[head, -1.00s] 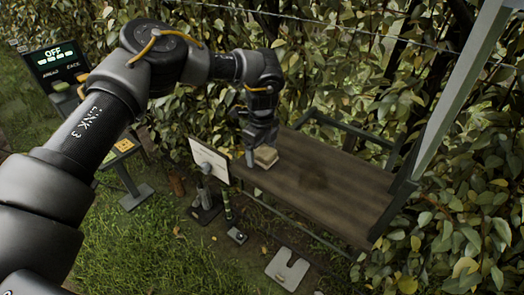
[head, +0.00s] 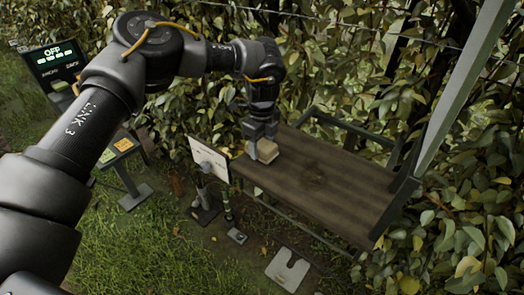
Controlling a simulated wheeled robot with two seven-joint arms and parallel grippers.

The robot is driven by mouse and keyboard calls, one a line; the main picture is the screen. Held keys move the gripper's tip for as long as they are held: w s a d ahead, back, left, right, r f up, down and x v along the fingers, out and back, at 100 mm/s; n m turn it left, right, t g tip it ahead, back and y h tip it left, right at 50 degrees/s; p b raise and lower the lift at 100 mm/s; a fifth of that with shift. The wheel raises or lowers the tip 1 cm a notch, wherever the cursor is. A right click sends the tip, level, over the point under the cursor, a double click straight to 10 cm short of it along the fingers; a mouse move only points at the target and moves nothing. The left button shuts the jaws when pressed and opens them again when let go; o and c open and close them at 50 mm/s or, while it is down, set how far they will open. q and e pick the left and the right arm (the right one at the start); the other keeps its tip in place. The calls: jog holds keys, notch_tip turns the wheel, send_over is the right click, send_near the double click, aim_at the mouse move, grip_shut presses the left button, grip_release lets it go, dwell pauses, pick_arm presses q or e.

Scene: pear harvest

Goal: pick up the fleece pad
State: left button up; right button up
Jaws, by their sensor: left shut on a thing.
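The fleece pad (head: 259,176) is a pale beige, block-like pad at the left end of a brown wooden shelf (head: 325,190). My left gripper (head: 261,152) points down over it, with its grey fingers shut on the pad's upper part. The fingers hide part of the pad. The pad is at or very near the shelf surface; I cannot tell whether it is clear of it. My right gripper is not in view.
A white sign board (head: 209,158) stands just left of the shelf end. Dark upright tools (head: 205,205) stand below it. A lit panel reading OFF (head: 57,62) is at upper left. Dense hedge (head: 330,60) lies behind. The shelf's right part is clear.

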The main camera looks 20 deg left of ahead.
pick_arm(q)
jog(key=shift+r+b, duration=0.65)
jog(key=shift+b, duration=0.1)
jog(key=s+d+r+b, duration=0.3)
jog(key=s+r+b, duration=0.2)
jog(key=s+r, duration=0.5)
jog(key=s, duration=0.3)
jog(key=shift+s+r+b, duration=0.15)
jog(key=shift+s+b, duration=0.2)
jog(key=shift+b, duration=0.05)
jog(key=shift+d, duration=0.1)
